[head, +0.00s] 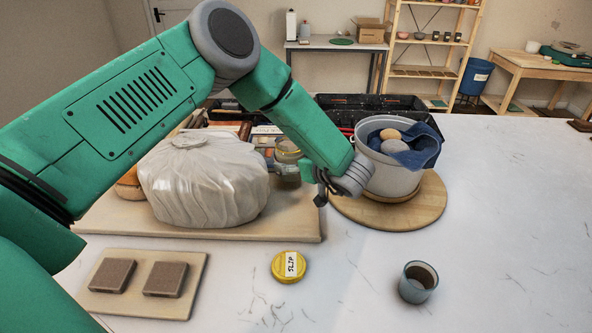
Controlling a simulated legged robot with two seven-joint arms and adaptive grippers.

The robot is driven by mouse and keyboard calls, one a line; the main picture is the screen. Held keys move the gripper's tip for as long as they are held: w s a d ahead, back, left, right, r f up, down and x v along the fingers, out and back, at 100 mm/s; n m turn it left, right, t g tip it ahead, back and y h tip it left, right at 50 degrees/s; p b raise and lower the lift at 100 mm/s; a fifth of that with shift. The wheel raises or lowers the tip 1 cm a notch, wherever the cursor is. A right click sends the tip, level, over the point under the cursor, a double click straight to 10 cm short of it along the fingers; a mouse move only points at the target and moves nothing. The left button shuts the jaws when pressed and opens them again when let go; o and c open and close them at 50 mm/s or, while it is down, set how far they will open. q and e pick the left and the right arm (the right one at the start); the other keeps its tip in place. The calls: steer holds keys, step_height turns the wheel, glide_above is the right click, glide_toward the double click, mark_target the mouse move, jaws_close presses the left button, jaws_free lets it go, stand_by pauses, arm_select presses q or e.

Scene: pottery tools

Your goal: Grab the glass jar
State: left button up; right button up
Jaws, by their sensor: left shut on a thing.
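A clear glass jar (287,165) with a yellowish rim stands behind the front edge of the wooden board, right of the plastic-wrapped lump; my left arm hides part of it. My left gripper (314,179) reaches down from the upper left to the right side of the jar and is shut on it. The fingertips are small and partly hidden in the head view. My right gripper is not in view.
A plastic-wrapped lump (203,180) sits on the wooden board (262,228). A grey bucket (388,178) with a blue cloth stands on a round board (432,205). A yellow lid marked SLIP (289,267) and a small bluish cup (418,282) are in front.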

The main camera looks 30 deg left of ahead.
mark_target(283, 138)
arm_select(q)
steer(key=shift+a+r, duration=0.1)
steer(key=shift+r, duration=0.85)
steer(key=shift+r+b, duration=0.35)
steer(key=shift+r, duration=1.85)
steer(key=shift+d+r, duration=0.1)
steer(key=shift+d, duration=0.15)
